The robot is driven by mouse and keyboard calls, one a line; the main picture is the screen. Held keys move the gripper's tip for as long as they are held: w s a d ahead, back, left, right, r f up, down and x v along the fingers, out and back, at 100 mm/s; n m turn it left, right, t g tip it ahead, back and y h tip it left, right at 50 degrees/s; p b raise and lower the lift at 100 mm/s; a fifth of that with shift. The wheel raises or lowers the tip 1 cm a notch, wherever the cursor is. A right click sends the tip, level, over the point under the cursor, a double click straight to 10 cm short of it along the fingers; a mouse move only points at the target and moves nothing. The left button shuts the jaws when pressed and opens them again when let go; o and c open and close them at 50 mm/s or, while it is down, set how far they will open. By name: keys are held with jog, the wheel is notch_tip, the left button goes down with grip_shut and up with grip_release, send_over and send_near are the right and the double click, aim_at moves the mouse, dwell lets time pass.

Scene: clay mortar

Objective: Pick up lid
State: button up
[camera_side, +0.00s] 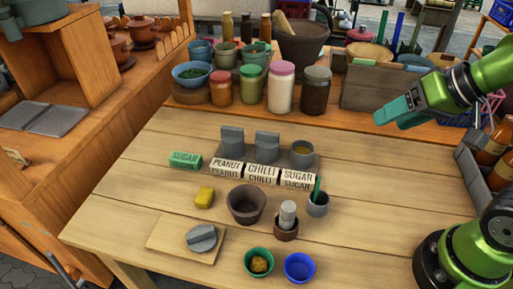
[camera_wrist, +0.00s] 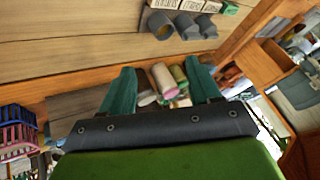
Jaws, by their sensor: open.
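A grey lid (camera_side: 201,238) with a raised grip lies on a small wooden board (camera_side: 165,238) at the table's front left. Three grey containers stand in a row behind labels reading peanut, chilli and sugar. The peanut container (camera_side: 232,140) and chilli container (camera_side: 267,146) are covered; the sugar container (camera_side: 301,154) is uncovered, with yellowish contents. My gripper (camera_side: 390,112) is at the upper right, high above the table's back right and far from the lid. Its teal fingers are apart and empty in the wrist view (camera_wrist: 160,68). The lid is outside the wrist view.
Jars (camera_side: 282,88) line the back shelf.

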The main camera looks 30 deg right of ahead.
jog(key=o, duration=0.6)
jog(key=n+g+h, duration=0.2)
jog(key=n+g, duration=0.1)
jog(key=g, duration=0.4)
send_over(200, 231)
jog(key=shift+f, duration=3.2)
notch_tip(200, 231, down, 16)
jog(key=shift+f, duration=0.15)
